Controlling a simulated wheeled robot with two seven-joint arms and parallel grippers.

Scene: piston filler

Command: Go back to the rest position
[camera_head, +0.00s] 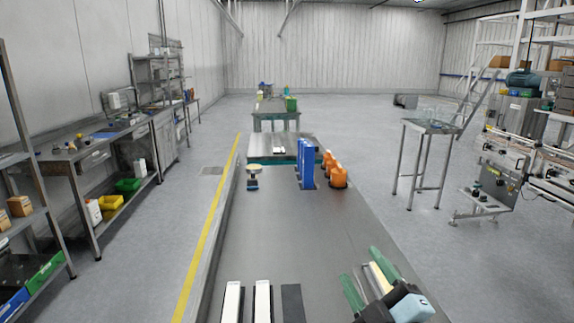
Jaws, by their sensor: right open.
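My right gripper (362,267) is at the lower right, over the near end of the long grey table (270,235). Its two green fingers are apart, so it is open. A narrow cream bar (380,277) shows between the fingers; I cannot tell whether it touches them. My left gripper is not in view.
Two white strips (232,300) and a dark strip (292,303) lie at the table's near end. Blue upright pieces (306,165), orange bottles (338,179) and a yellow-topped item (253,178) stand farther back. The table's middle is clear. A side bench (75,150) stands left.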

